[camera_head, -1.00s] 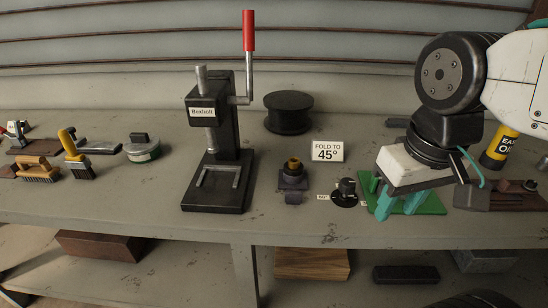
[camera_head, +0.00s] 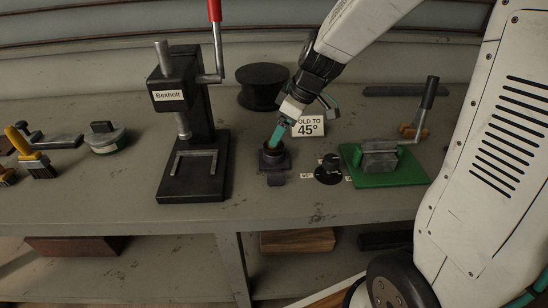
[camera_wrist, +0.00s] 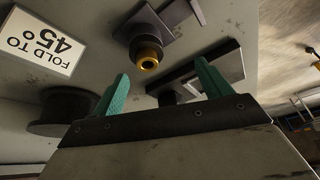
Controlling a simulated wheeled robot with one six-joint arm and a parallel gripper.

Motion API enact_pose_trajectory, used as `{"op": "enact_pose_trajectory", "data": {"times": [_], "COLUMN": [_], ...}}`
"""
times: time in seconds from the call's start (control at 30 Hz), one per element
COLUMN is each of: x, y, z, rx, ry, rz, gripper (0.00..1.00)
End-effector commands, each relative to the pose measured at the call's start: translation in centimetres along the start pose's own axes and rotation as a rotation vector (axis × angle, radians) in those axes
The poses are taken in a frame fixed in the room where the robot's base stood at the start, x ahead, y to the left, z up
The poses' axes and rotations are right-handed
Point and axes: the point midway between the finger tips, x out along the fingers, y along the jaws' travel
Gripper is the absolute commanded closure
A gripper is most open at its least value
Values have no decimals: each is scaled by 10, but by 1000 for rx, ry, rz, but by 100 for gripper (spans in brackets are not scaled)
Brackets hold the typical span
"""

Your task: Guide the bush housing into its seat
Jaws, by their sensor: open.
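The bush housing is a dark block with a round collar (camera_head: 272,163) on the bench, between the press and the sign. In the wrist view a brass-coloured bush (camera_wrist: 148,57) shows in the dark collar, just beyond the fingertips. My gripper (camera_head: 277,138) is over the collar in the head view and partly hides it. In the wrist view my gripper (camera_wrist: 161,72) has its two teal fingers wide apart with nothing between them. I cannot tell whether a finger touches the housing. Which part is the seat is not clear.
The black lever press (camera_head: 178,110) stands left of the housing. A black spool (camera_head: 262,85) and the "FOLD TO 45°" sign (camera_head: 309,127) are behind it. A black dial knob (camera_head: 328,168) and a green board with a lever tool (camera_head: 390,177) are to the right.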

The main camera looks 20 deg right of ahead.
Motion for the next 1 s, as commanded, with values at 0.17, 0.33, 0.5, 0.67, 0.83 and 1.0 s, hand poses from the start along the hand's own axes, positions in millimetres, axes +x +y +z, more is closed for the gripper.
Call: {"op": "enact_pose_trajectory", "data": {"times": [0.17, 0.33, 0.5, 0.67, 0.83, 1.0], "x": [21, 40, 60, 84, 96, 96], "y": [15, 16, 20, 24, 24, 25], "z": [-2, -2, -1, 0, 0, -1], "rx": [-47, -52, -50, -51, -51, -51], "ry": [8, 8, 7, 7, 8, 9], "rz": [8, 8, 6, 6, 8, 9], "gripper": [23, 23, 23, 23, 23, 23]}}
